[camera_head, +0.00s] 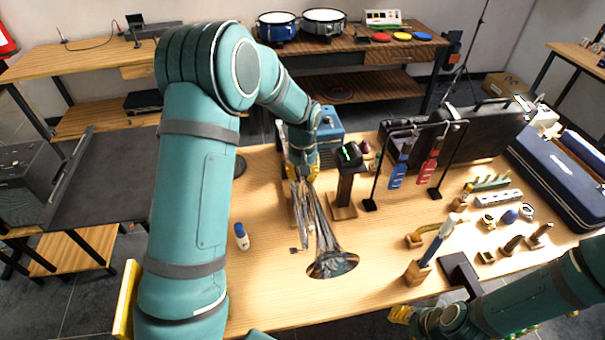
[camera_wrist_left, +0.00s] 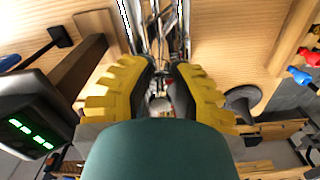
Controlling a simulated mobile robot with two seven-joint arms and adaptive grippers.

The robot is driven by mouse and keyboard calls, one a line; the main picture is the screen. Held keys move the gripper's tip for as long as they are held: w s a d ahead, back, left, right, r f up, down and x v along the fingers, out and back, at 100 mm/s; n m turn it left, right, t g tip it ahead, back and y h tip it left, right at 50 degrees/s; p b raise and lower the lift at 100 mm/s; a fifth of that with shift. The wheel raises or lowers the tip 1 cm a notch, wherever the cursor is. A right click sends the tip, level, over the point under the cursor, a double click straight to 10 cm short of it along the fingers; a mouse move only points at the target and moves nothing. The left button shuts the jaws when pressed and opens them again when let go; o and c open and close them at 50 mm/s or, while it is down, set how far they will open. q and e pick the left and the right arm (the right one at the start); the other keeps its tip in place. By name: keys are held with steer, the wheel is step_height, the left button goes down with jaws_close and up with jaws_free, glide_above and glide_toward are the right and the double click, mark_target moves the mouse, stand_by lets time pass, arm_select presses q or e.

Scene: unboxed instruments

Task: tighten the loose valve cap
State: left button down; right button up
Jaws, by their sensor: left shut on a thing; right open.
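A silver trumpet (camera_head: 327,238) is in the middle of the table, its flared bell toward me. Its tubing (camera_wrist_left: 160,30) also shows at the top of the left wrist view. My left gripper (camera_head: 303,172) reaches down at the far end of the trumpet. In the left wrist view its yellow fingers (camera_wrist_left: 160,88) are shut on a small metal part (camera_wrist_left: 159,104) of the trumpet. I cannot tell clearly whether that is the valve cap; the fingers hide most of it. My right gripper (camera_head: 400,314) is open and empty near the table's front edge.
A device with a green display (camera_head: 349,154) tops a wooden post right beside the left gripper. A blue-and-white bottle (camera_head: 241,236) stands left. A rack holds blue (camera_head: 399,170) and red (camera_head: 430,163) items. Wooden holders (camera_head: 417,272) and small parts fill the right; the front middle is clear.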

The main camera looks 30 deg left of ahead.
arm_select(q)
steer(key=c, duration=0.8)
jaws_free()
step_height(320, 180, up, 12)
